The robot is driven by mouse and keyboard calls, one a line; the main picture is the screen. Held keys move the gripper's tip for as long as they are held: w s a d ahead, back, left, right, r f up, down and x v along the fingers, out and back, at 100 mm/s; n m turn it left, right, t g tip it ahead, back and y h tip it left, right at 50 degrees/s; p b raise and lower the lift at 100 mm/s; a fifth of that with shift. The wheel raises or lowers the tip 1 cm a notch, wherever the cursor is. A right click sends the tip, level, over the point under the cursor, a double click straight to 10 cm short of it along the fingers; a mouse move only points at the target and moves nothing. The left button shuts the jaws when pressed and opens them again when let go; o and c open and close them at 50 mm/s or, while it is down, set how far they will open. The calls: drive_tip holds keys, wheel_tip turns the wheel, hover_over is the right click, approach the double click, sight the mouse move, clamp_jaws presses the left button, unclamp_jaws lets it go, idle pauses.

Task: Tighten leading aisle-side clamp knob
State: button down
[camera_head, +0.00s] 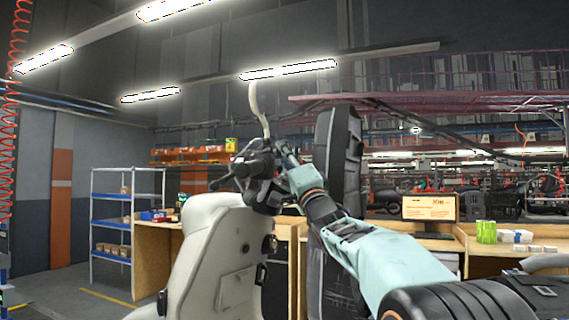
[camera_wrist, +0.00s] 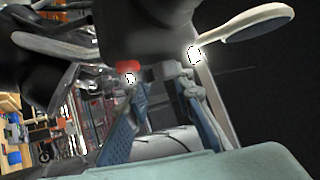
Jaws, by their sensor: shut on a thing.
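A cream scooter body (camera_head: 215,255) stands upright in front of me in the head view, with a dark handlebar (camera_head: 255,165) on top. My pale teal arm comes in from the right, and my gripper (camera_head: 268,192) is at the handlebar. In the wrist view the two blue-grey fingers of my gripper (camera_wrist: 165,82) reach up to the dark underside of the handlebar. They are shut on a small grey part (camera_wrist: 168,70) there. I cannot tell surely whether it is the clamp knob. A red piece (camera_wrist: 127,66) sits just left of the fingertips.
A cream mirror stalk (camera_wrist: 255,22) sticks out at the upper right of the wrist view. A tall dark panel (camera_head: 335,160) stands close behind my arm. Wooden benches (camera_head: 155,255) and a blue shelf rack (camera_head: 110,225) stand behind the scooter. Open floor shows at the lower left.

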drive_tip(key=shift+n+y, duration=0.4)
drive_tip(key=shift+y, duration=0.1)
drive_tip(key=c, duration=1.7)
unclamp_jaws()
drive_tip(key=v, duration=1.2)
